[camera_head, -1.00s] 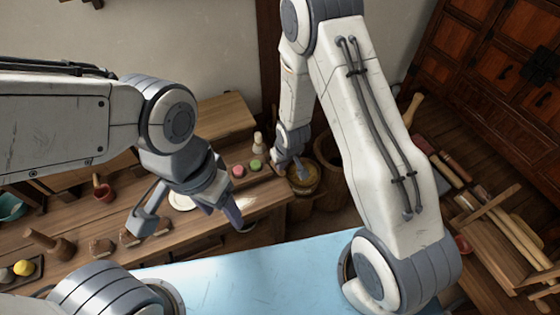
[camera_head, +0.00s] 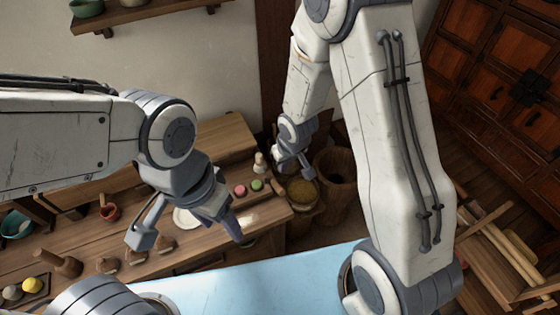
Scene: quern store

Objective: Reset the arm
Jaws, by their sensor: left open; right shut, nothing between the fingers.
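My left arm comes in from the left, and its gripper (camera_head: 188,240) hangs open and empty above the front part of the wooden bench, its two fingers wide apart. My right arm rises on the right and bends down at the back. Its gripper (camera_head: 309,176) is shut with nothing in it, near a round bowl of yellow-brown contents (camera_head: 301,191) at the bench's right end. I cannot tell whether it touches the bowl.
A wooden tub (camera_head: 336,172) stands behind the bowl. A wooden frame (camera_head: 500,250) stands at right. A shelf (camera_head: 130,16) hangs above.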

